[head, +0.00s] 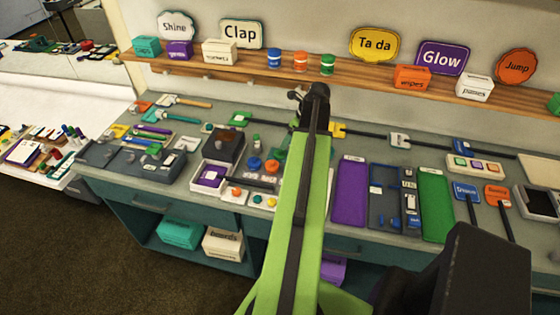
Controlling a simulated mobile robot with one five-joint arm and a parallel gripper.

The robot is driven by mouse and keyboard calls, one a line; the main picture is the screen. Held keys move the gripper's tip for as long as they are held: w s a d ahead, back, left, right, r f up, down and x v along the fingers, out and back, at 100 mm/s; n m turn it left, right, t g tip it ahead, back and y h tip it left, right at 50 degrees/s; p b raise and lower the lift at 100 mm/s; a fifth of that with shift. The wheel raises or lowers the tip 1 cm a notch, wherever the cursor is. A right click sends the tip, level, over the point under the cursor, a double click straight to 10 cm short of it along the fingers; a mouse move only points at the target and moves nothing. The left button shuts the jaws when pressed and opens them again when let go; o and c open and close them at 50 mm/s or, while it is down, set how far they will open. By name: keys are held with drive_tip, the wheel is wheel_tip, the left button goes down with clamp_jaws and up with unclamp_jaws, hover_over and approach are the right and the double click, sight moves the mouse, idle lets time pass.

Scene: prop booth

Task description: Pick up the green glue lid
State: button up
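I cannot make out the green glue lid for sure in the head view. A round blue piece (255,163) and a round orange piece (272,166) lie on the counter left of my arm, and a green one beside them could be hidden behind the arm. A small green-topped item (256,141) stands just behind them. My green arm crosses the middle of the view, and my dark gripper (316,94) is at its far end, above the back of the counter. Its fingers are too small and dark to read, and I see nothing clearly held.
The counter (345,142) is crowded with trays and tools. A purple panel (351,192) and a green panel (435,203) lie to the right. The wooden shelf (365,83) behind carries boxes, jars, including a green jar (328,65), and word signs.

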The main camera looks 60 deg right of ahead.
sight(280, 150)
drive_tip(key=b+x, duration=0.7)
drive_tip(key=x, duration=0.3)
drive_tip(key=shift+w+d+f+b, duration=0.1)
drive_tip(key=shift+w+b, duration=0.15)
drive_tip(key=shift+b, duration=0.15)
drive_tip(key=shift+r, duration=0.2)
drive_tip(key=shift+c, duration=0.4)
drive_tip(key=c, duration=1.3)
